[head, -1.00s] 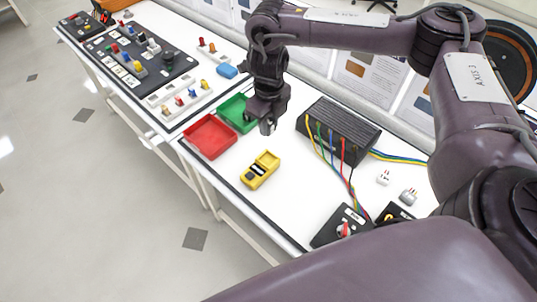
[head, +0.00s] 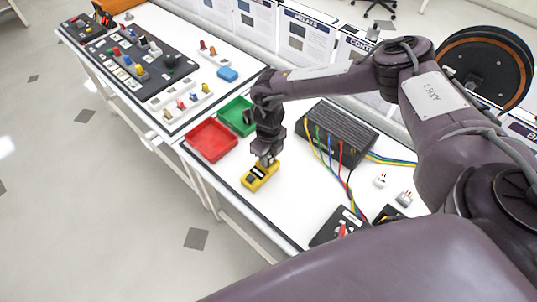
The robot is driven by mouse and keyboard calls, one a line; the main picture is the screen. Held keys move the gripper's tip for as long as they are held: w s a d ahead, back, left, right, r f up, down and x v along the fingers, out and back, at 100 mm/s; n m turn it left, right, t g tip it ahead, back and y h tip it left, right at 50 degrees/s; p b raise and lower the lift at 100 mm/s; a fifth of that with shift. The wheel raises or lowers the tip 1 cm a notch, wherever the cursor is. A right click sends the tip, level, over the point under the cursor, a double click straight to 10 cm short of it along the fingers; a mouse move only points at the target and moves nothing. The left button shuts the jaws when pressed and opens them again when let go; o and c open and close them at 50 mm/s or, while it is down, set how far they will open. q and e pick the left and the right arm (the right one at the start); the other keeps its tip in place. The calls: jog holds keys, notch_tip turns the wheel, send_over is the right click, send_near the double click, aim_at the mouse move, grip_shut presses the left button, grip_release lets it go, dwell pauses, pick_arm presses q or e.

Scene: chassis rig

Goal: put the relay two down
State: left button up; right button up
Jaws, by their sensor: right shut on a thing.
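My right gripper (head: 266,160) points down at the upper end of the yellow meter (head: 257,179), which lies on the white bench. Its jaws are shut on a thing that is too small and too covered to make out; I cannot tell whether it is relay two. I cannot tell whether the fingers touch the meter. Two small pale blocks, one (head: 381,180) and another (head: 404,198), stand on the bench at the right; their labels are unreadable. My left gripper is out of view.
A red tray (head: 211,141) and a green tray (head: 231,112) lie left of the gripper. A black ribbed box (head: 340,127) with coloured cables stands to its right. A dark board (head: 118,62) with parts is at the far left. Bare bench lies between meter and cables.

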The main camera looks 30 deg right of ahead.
jog(key=shift+f, duration=0.1)
jog(key=o, duration=1)
jog(key=shift+c, duration=0.2)
jog(key=shift+r, duration=0.3)
notch_tip(320, 180, up, 12)
jog(key=b, duration=0.2)
jog(key=shift+f+b, duration=0.15)
jog(key=shift+b, duration=0.25)
